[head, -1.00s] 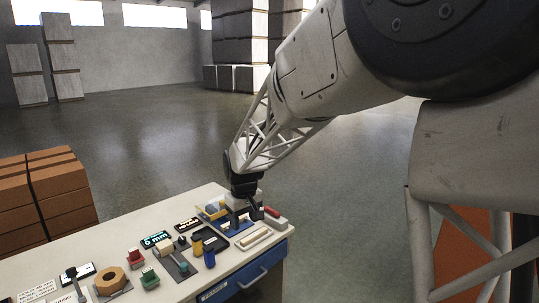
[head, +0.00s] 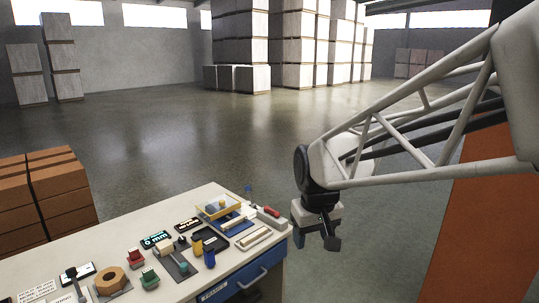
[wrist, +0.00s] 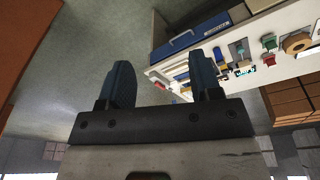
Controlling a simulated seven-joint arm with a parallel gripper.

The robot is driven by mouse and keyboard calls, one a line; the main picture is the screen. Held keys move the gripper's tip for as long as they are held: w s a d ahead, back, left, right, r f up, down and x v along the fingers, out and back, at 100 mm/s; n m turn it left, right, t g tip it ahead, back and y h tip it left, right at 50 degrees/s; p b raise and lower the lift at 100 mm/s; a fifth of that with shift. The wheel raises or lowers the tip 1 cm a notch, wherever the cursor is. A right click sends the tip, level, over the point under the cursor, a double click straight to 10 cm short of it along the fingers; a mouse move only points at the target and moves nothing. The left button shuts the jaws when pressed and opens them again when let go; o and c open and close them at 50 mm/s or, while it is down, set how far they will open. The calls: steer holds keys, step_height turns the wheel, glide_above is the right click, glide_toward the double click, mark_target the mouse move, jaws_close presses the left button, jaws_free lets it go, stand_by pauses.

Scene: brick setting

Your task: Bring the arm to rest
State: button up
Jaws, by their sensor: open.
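My gripper (head: 325,232) hangs beside the right end of the workbench (head: 215,194), over the concrete floor and apart from the bench. My arm reaches in from the right side of the head view.
Brick stacks (head: 40,190) stand left. Open floor lies behind.

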steer(key=s+d+f+m, duration=0.1)
steer(key=s+d, duration=0.3)
steer(key=s, duration=0.6)
steer(key=s+d+f+m, duration=0.1)
steer(key=s+d, duration=0.4)
steer(key=s, duration=0.5)
steer(key=shift+m+t, duration=0.4)
steer(key=shift+m, duration=0.5)
